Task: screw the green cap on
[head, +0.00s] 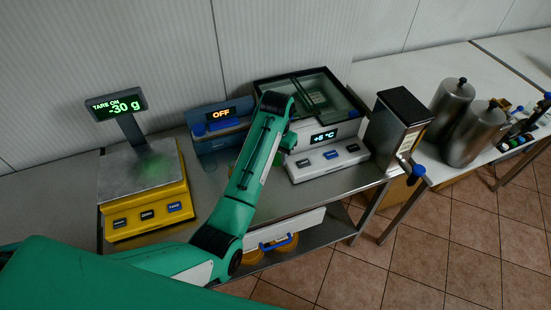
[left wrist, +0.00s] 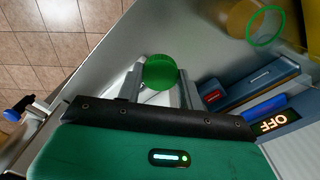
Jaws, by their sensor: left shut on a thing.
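The round green cap (left wrist: 160,72) shows in the left wrist view, between the two grey fingers of my left gripper (left wrist: 160,88). The gripper is shut on it. An amber, jar-like thing with a green ring (left wrist: 265,27) around its pale round top lies at the upper right of that view, apart from the cap. My right gripper does not show.
On the steel counter stand a yellow scale (head: 148,205) reading -30 g, a blue device (head: 220,135) showing OFF, a white glass-topped unit (head: 328,162) and a black-fronted dispenser (head: 400,125). Metal canisters (head: 450,105) stand farther right. Amber items (head: 277,250) sit below the counter.

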